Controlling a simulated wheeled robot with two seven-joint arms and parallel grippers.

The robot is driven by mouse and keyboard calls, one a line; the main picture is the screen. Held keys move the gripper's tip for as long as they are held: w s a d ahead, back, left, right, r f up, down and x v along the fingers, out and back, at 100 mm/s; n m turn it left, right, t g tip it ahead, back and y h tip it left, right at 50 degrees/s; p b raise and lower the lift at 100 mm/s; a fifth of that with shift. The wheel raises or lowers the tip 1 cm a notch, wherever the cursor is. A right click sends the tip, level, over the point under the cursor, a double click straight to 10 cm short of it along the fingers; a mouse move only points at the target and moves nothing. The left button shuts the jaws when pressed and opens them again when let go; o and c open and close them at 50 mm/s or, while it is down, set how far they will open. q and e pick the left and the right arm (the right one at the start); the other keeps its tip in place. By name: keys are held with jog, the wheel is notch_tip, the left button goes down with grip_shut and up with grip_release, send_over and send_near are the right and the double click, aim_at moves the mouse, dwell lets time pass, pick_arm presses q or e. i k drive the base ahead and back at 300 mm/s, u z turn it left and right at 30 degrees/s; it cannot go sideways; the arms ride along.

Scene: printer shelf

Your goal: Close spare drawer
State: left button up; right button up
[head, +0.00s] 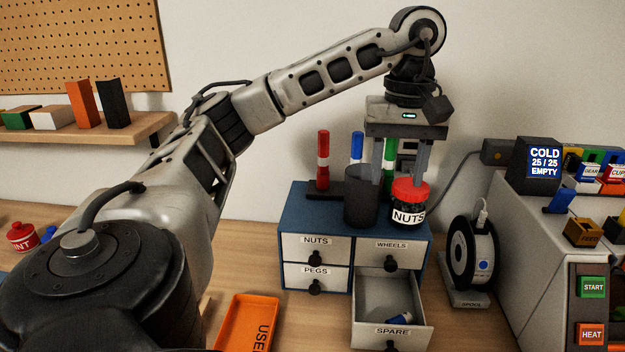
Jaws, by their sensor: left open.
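The spare drawer (391,331), white and labelled SPARE, is pulled out toward me from the lower right of the blue drawer cabinet (300,204). A dark knob shows on the drawer front. My left gripper (401,178) points down above the back part of the cabinet top, well above the spare drawer. Its two fingers are apart, around the area between the dark cup and the NUTS jar; I see nothing clearly held. My right gripper is not in view.
On the cabinet top stand a dark cup (361,198), a red-lidded NUTS jar (409,204) and red (323,160), blue and green markers. The WHEELS drawer (391,250) above is shut. A spool (472,253) stands right, an orange tray (246,325) lies left.

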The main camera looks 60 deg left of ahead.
aim_at(378, 295)
jog(key=k, duration=1.5)
